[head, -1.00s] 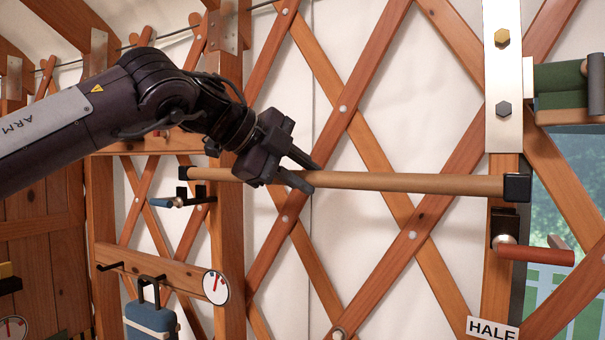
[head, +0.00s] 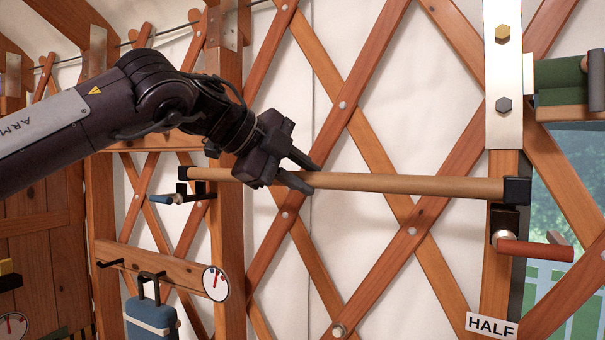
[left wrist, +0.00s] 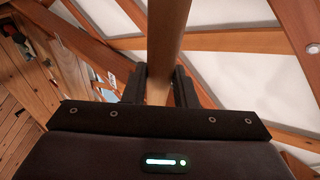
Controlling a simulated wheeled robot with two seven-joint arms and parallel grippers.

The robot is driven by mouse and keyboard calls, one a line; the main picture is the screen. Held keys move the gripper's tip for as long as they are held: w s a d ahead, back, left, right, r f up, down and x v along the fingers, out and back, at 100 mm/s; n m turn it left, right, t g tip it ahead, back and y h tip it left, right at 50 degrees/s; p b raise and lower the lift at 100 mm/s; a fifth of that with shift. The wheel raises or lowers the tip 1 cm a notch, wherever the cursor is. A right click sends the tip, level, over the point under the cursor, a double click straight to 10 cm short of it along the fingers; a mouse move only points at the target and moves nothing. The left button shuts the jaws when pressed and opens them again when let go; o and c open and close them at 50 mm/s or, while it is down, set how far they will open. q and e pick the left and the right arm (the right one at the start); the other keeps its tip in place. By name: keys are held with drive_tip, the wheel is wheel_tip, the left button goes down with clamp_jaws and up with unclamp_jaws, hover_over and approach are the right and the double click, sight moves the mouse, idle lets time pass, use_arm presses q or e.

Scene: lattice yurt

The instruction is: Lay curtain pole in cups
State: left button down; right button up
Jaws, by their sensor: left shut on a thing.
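The curtain pole (head: 405,184) is a long tan rod with black end caps, running nearly level across the lattice wall. My left gripper (head: 304,174) is shut on it left of its middle; the left wrist view shows the pole (left wrist: 167,40) between the fingers (left wrist: 160,85). The right end cap (head: 517,190) is just above or touching the black right cup bracket (head: 505,218), in front of a post. The left end cap (head: 184,173) is just over the black left cup bracket (head: 199,190). I cannot tell whether either end is seated. My right gripper is not in view.
A red-handled lever (head: 535,251) sticks out below the right bracket and a blue handle (head: 160,199) at the left one. A blue case (head: 150,318) stands or hangs at lower left near a dial (head: 215,283). A green roll (head: 565,82) is at upper right.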

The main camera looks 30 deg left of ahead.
use_arm(q)
drive_tip(key=shift+f+b, duration=1)
drive_tip(key=shift+f, duration=0.6)
drive_tip(key=c, duration=1.1)
unclamp_jaws()
drive_tip(key=shift+s, duration=0.1)
drive_tip(key=b+v, duration=0.2)
drive_tip(key=v, duration=0.5)
drive_tip(key=shift+s+r, duration=0.25)
drive_tip(key=shift+s, duration=0.05)
drive_tip(key=shift+a, duration=0.1)
